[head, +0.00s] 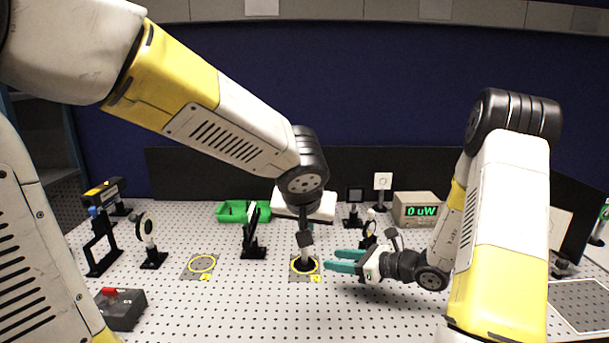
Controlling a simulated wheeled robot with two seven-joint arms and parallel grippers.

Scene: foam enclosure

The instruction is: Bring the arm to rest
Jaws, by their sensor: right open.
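My right arm comes in from the right, and its gripper (343,261) with teal fingers points left over the perforated table (225,315). The fingers are apart with nothing between them. They are just right of a dark post mount (305,262) that stands upright within a yellow ring marking. My left arm (225,120) reaches in from the upper left to a dark joint above that mount. No left gripper fingers show. The joint covers part of what lies behind it.
A green bin (232,213) and a power meter reading 0 uW (415,209) stand at the back. Several optic mounts stand around, including a round one (147,230) at left. An empty yellow ring (202,264) and a black box with a red switch (121,309) are left. The front middle is clear.

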